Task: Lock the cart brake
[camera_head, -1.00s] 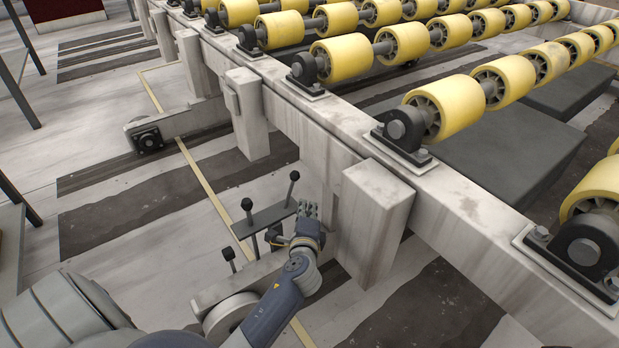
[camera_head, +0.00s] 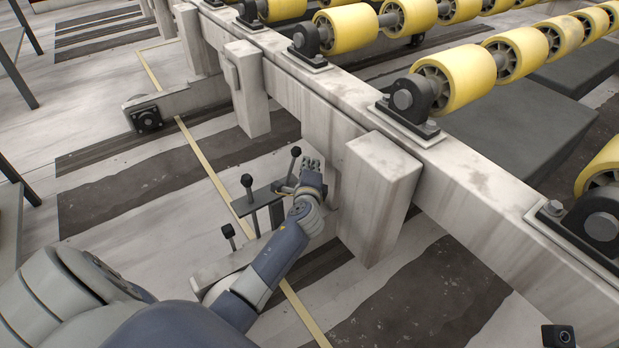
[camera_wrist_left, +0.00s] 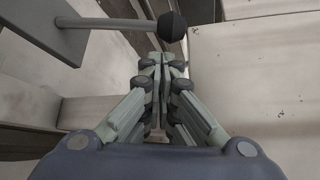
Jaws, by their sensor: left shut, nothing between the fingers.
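The brake levers stand beside the stone frame in the head view: one black-knobbed lever (camera_head: 295,152) at the right end of a dark plate (camera_head: 265,196), a second lever (camera_head: 246,182) at its left, and a third knob (camera_head: 228,231) lower down. My left gripper (camera_head: 312,164) is shut and empty, just right of the right-hand lever. In the left wrist view a black knob (camera_wrist_left: 172,27) on a grey rod lies just beyond the closed fingertips (camera_wrist_left: 161,62); whether they touch it I cannot tell. My right gripper is not in view.
A pale stone post (camera_head: 375,195) stands close to the right of my left gripper, under a long rail (camera_head: 460,170) carrying yellow rollers (camera_head: 455,75). A low beam with a dark round end (camera_head: 145,118) lies at the left. The striped floor there is mostly clear.

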